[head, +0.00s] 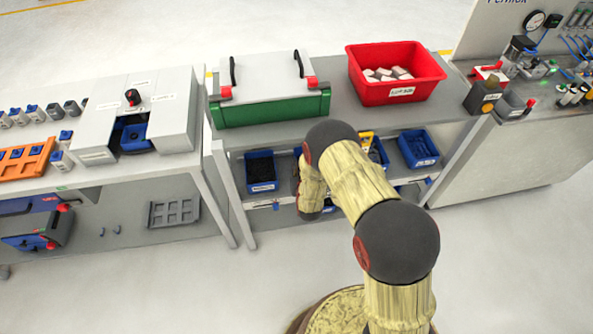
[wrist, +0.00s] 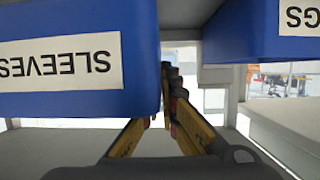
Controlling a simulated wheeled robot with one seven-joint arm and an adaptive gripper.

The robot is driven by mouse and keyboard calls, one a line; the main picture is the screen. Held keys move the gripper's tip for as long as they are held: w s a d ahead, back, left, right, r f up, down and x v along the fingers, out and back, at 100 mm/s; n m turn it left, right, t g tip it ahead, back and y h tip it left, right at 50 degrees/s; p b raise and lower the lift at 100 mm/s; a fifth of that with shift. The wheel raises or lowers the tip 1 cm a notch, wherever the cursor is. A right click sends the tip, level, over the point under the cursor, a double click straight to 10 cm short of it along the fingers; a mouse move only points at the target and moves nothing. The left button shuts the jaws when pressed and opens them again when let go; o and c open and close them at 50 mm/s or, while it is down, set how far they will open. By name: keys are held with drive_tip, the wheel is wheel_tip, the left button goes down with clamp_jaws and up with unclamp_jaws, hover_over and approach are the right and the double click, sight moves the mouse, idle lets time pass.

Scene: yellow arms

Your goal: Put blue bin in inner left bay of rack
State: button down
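The rack (head: 235,205) stands under the grey bench top, with blue bins along its upper shelf. A blue bin with dark contents (head: 262,171) sits at the far left. A blue bin (head: 378,152) and another blue bin (head: 419,149) sit right of my arm. The area between, including most of the inner left part, is hidden by my arm. My gripper is hidden in the head view. In the wrist view my gripper (wrist: 170,80) has its fingertips together, beside a blue bin labelled SLEEVES (wrist: 140,40); I see nothing between them. Another blue bin (wrist: 262,32) is at upper right.
On the bench top stand a green-based case (head: 270,108) and a red bin (head: 420,68) with white pieces. A grey workstation (head: 105,185) is close on the left, and another bench (head: 520,150) on the right. Floor in front is clear.

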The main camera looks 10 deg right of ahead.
drive_tip(key=shift+w+f, duration=0.3)
drive_tip(key=shift+f+b, duration=0.7)
drive_tip(key=shift+f, duration=0.6)
